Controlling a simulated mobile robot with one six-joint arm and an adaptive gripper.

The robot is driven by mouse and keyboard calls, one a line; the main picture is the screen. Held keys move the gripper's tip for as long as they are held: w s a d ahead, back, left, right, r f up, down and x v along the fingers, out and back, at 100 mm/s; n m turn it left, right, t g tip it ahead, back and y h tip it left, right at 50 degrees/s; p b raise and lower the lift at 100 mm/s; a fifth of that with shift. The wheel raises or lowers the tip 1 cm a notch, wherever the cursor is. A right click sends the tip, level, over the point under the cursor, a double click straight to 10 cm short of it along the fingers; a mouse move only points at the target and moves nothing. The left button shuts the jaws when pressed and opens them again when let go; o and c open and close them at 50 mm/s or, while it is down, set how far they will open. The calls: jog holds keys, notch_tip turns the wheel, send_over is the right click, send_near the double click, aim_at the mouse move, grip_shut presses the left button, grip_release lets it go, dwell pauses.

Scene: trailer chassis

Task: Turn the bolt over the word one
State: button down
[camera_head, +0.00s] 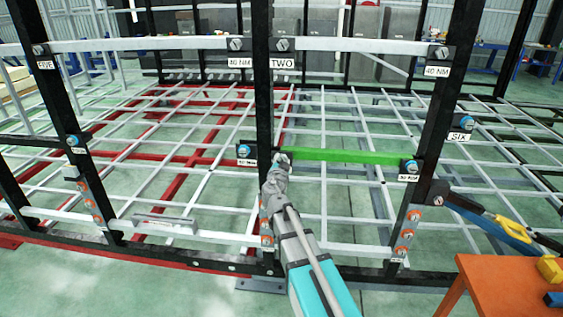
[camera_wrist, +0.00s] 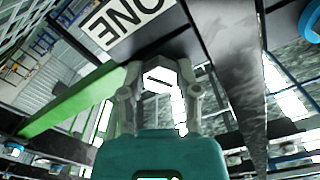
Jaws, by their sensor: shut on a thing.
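My gripper (camera_head: 279,160) reaches up to the left end of the green bar (camera_head: 345,156), against the middle black post (camera_head: 263,110). In the wrist view, the two fingers of my gripper (camera_wrist: 158,80) are shut on a pale hex bolt head (camera_wrist: 158,77), one finger on each side. The label reading ONE (camera_wrist: 122,20) shows upside down just beyond the bolt in the wrist view. The green bar (camera_wrist: 75,97) also runs off to the left in the wrist view.
A bolt with a blue ring (camera_head: 410,167) sits at the green bar's right end. Other bolts have labels TWO (camera_head: 283,63), FIVE (camera_head: 46,65) and SIX (camera_head: 460,136). An orange table (camera_head: 490,285) with a yellow object stands at lower right. Black posts flank my arm.

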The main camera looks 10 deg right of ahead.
jog(key=shift+s, duration=0.15)
jog(key=shift+c, duration=1.8)
grip_release()
jog(key=shift+s, duration=0.1)
jog(key=shift+o, duration=0.2)
jog(key=v, duration=1.1)
jog(key=shift+s, duration=0.35)
jog(key=shift+a, duration=0.1)
